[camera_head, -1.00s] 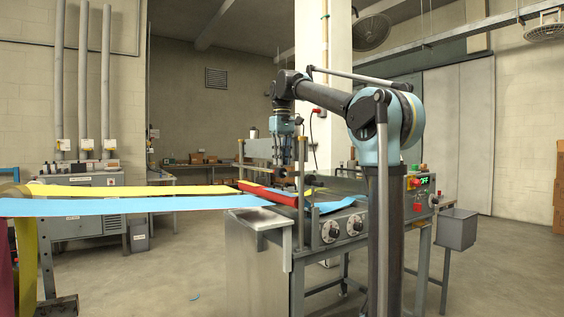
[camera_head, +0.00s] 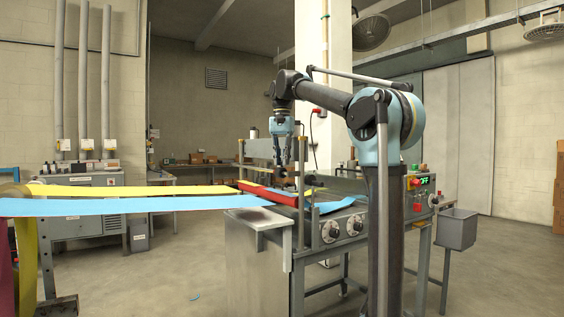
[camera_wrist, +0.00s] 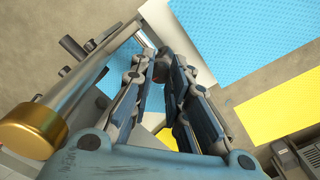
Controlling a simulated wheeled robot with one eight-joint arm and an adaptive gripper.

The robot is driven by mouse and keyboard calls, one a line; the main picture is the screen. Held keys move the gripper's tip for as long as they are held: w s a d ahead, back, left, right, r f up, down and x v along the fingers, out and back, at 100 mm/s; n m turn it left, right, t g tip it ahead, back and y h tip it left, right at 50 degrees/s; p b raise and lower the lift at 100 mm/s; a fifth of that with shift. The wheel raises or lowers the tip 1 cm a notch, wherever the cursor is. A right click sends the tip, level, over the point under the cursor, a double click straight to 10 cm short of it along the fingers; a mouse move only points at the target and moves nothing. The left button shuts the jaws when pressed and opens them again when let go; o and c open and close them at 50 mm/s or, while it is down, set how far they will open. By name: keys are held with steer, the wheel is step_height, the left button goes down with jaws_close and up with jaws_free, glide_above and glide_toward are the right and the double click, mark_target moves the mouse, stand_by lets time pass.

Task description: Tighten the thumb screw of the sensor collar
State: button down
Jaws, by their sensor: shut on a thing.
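My gripper (camera_head: 285,162) points down over the flow-wrap machine (camera_head: 335,222). In the wrist view my gripper (camera_wrist: 161,66) has its two dark-blue padded fingers shut at the tips on a small dark part, which I take for the thumb screw (camera_wrist: 163,70). The fingers hide most of it. In the head view the sensor collar is too small and too covered by the fingers to make out. I cannot tell how tight the screw is.
A brass-capped post (camera_wrist: 32,128) stands close beside my gripper. Blue (camera_head: 140,206) and yellow (camera_head: 135,190) webs run in from the left. A red roller (camera_head: 270,194) lies just below.

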steer(key=m, duration=0.4)
steer(key=shift+d+m, duration=0.1)
steer(key=shift+m, duration=2.4)
steer(key=c, duration=1.5)
jaws_free()
step_height(320, 180, up, 12)
steer(key=shift+w+f, duration=0.1)
